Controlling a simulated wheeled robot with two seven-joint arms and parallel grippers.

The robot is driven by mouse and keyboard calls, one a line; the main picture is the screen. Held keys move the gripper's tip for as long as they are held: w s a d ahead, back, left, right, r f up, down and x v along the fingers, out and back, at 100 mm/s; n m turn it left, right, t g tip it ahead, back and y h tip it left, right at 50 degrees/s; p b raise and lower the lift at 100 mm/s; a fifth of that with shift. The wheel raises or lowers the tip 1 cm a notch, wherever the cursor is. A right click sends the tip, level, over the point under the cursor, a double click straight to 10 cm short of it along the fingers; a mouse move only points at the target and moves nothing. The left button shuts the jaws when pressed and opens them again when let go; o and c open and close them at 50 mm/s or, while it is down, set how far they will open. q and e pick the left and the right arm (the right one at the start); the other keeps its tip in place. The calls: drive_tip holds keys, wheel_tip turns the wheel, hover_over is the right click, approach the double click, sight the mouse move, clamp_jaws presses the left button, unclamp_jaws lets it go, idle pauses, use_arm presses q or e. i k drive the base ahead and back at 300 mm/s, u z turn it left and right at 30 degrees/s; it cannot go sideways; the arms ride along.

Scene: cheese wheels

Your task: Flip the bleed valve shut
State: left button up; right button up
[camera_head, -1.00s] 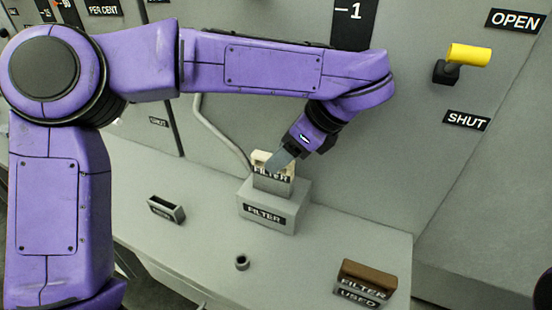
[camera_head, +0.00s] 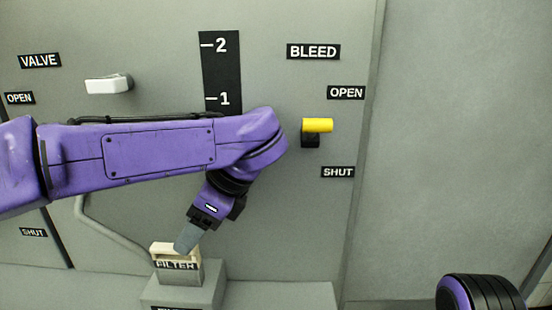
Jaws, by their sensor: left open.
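The bleed valve is a yellow handle (camera_head: 318,125) on a black mount (camera_head: 310,140), on the grey wall panel below the BLEED label (camera_head: 313,52). Its handle sticks out level, between the OPEN label (camera_head: 346,93) and the SHUT label (camera_head: 338,172), nearer OPEN. My left gripper (camera_head: 187,240) points down at the cream filter block (camera_head: 166,248) in the FILTER housing, below and left of the valve. The fingers are open; whether they touch the block is hard to tell. My right gripper is out of view.
A black gauge strip (camera_head: 222,72) stands between the two handles. A grey pipe (camera_head: 115,235) runs down to the filter. The panel right of the bleed valve is clear.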

sight(310, 130)
drive_tip(key=k, duration=1.45)
